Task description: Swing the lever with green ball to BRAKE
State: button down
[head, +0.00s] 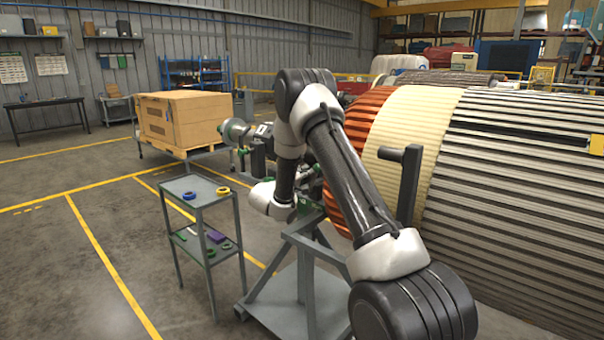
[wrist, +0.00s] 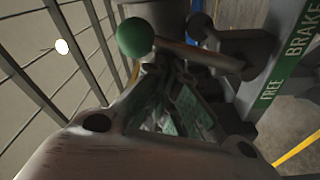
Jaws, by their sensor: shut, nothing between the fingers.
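The green ball (wrist: 135,38) is at the upper left of the wrist view. Its dark lever rod (wrist: 195,52) runs right to a thick grey hub. A grey plate beyond it has green labels, FREE (wrist: 267,92) and BRAKE (wrist: 302,36). I cannot tell which label the lever points to. My gripper (wrist: 165,75) is shut and empty, its fingers reaching up the picture just below the ball and rod. I cannot tell whether they touch the lever. In the head view my arm hides most of the lever area on the rotor stand (head: 303,270).
A second, grey knob (wrist: 200,24) is close behind the rod. The large ribbed rotor (head: 490,150) fills the right of the head view. A small grey cart (head: 196,190) with rings stands left of the stand, and a wooden crate (head: 185,118) is behind. Open floor lies left.

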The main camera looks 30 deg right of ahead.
jog(key=shift+s+d+f+m, duration=0.1)
jog(key=shift+s+d+m, duration=0.1)
jog(key=shift+s+m, duration=0.3)
jog(key=shift+s+d+m, duration=0.2)
jog(key=shift+s+m, duration=0.2)
jog(key=shift+s, duration=0.15)
jog(key=shift+s+f, duration=0.1)
